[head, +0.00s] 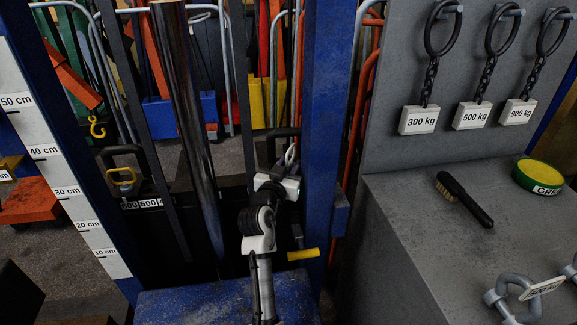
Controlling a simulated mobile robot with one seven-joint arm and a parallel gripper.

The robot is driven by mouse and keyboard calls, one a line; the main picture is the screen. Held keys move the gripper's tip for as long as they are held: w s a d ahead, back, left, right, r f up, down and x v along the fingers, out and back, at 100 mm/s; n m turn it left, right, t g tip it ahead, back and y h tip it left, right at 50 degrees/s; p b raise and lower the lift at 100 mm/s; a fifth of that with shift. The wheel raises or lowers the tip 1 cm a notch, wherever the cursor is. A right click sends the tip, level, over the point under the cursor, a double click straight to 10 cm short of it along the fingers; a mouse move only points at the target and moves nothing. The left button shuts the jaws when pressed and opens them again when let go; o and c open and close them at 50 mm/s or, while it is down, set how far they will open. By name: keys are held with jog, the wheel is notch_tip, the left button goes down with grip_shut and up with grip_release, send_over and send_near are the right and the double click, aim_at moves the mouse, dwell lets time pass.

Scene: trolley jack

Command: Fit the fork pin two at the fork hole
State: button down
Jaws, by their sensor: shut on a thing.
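My gripper (290,168) is at the end of my arm, in front of the dark fork carriage (237,205) and just left of the blue upright. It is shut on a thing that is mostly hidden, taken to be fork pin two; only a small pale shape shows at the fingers. I cannot tell whether that thing touches the carriage. The fork hole cannot be made out behind my gripper. A yellow bar-shaped handle (303,254) sticks out below and right of my gripper, by the foot of the blue upright.
The blue upright (325,130) stands close right of my gripper, and a shiny steel column (188,110) stands left. A grey bench (420,240) at right holds a brush (465,199), a green-yellow tin (540,175) and a grey shackle (515,295). Weight-tagged chains hang above it.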

jog(key=shift+f, duration=0.25)
jog(key=c, duration=1)
grip_release()
jog(key=shift+c, duration=0.2)
jog(key=shift+o, duration=0.2)
jog(key=shift+d, duration=0.1)
jog(key=shift+s+f, duration=0.1)
jog(key=b+v, duration=0.3)
jog(key=v, duration=1)
jog(key=shift+s+a, duration=0.3)
jog(key=shift+a, duration=0.05)
